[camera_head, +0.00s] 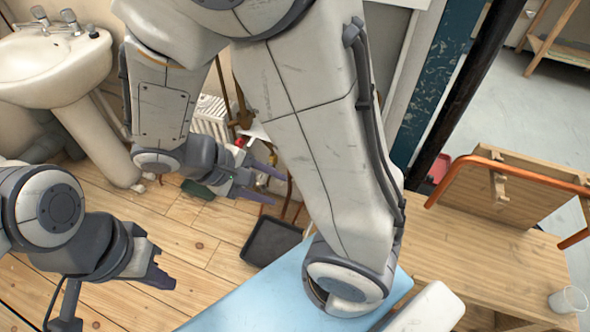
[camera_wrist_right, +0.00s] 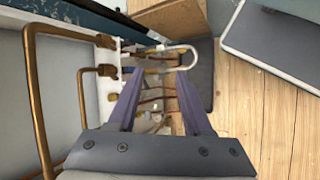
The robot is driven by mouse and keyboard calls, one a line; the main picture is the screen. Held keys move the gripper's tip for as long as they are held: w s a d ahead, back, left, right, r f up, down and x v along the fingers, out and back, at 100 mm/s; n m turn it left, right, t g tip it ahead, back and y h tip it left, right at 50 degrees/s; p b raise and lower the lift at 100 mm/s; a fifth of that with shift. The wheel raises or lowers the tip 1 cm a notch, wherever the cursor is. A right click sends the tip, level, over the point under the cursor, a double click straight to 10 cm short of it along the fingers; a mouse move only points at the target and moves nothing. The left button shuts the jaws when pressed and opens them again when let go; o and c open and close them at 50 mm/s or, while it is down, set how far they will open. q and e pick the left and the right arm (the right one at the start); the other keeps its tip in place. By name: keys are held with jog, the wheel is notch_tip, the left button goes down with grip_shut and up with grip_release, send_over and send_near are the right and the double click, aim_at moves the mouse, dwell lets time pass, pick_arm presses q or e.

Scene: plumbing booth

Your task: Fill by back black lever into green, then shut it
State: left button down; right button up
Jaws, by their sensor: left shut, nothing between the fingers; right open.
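My right gripper (camera_head: 278,190) is open and low by the pipework beside the radiator. It also shows in the right wrist view (camera_wrist_right: 160,73), with its two fingers apart and the pale curved spout (camera_wrist_right: 182,50) beyond their tips. Brass and copper fittings (camera_wrist_right: 150,68) lie beyond and between the fingers. I cannot pick out a black lever there. A dark green object (camera_head: 197,190), possibly the green container, lies on the floor left of the right gripper and is partly hidden by it. My left gripper (camera_head: 165,277) is shut and empty above the floor at lower left.
A white sink (camera_head: 50,70) stands at upper left. A black tray (camera_head: 268,241) lies on the floor below the right gripper. Copper pipes (camera_wrist_right: 40,90) flank the right gripper.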

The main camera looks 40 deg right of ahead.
jog(key=w+d+f+t+h+b, duration=0.25)
jog(key=w+d+f+b, duration=0.25)
jog(key=f+b, duration=0.5)
jog(key=w+d+f+t+h+b, duration=0.2)
jog(key=w+d+f+h+b, duration=0.35)
jog(key=f, duration=0.95)
jog(key=w+d+f+t+h+b, duration=0.2)
jog(key=w+d+f+b, duration=0.35)
jog(key=f+b, duration=0.55)
jog(key=x, duration=0.3)
jog(key=b+x, duration=0.1)
jog(key=x, duration=0.2)
jog(key=f+x, duration=0.1)
jog(key=x, duration=0.2)
jog(key=shift+s+b, duration=0.3)
jog(key=shift+s, duration=0.05)
jog(key=shift+w+d, duration=0.2)
jog(key=shift+d, duration=0.4)
grip_shut()
